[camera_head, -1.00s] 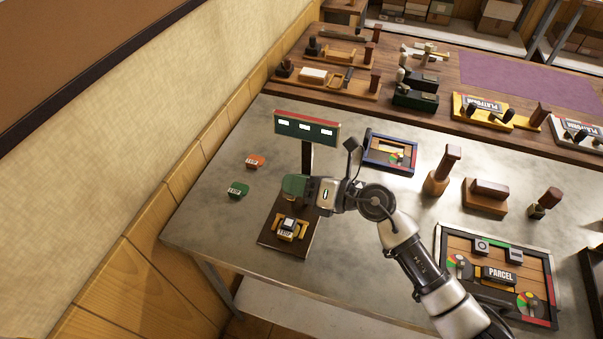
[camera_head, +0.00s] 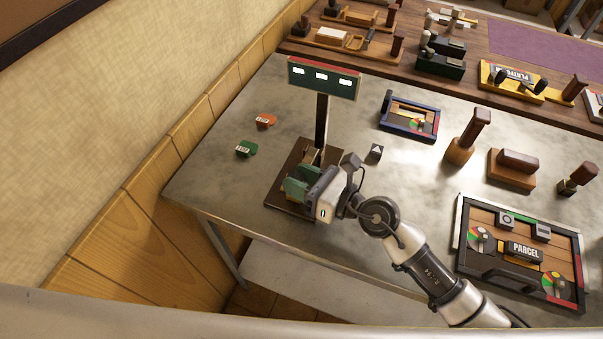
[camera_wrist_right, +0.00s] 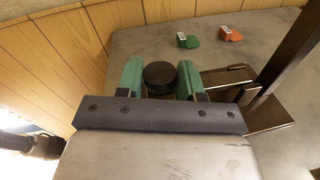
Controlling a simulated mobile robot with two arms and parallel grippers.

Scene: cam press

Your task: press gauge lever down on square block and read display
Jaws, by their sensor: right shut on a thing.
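The gauge stands near the left end of the metal table, with a dark base (camera_head: 275,193), a post (camera_head: 321,120) and a green display (camera_head: 324,78) with three lit white windows, too small to read. My right gripper (camera_head: 296,186) is low over the base. In the right wrist view its green fingers (camera_wrist_right: 160,82) are shut on a round black knob (camera_wrist_right: 160,76), apparently the lever's end. The square block is hidden behind the gripper. I cannot tell whether the lever touches it. My left gripper is not in view.
A green tag (camera_head: 246,149) and an orange tag (camera_head: 265,121) lie left of the gauge. A small dark block with a white triangle (camera_head: 376,151) lies right of it. A blue-framed tray (camera_head: 411,135), wooden stamps (camera_head: 460,150) and a PARCEL board (camera_head: 462,205) stand further right.

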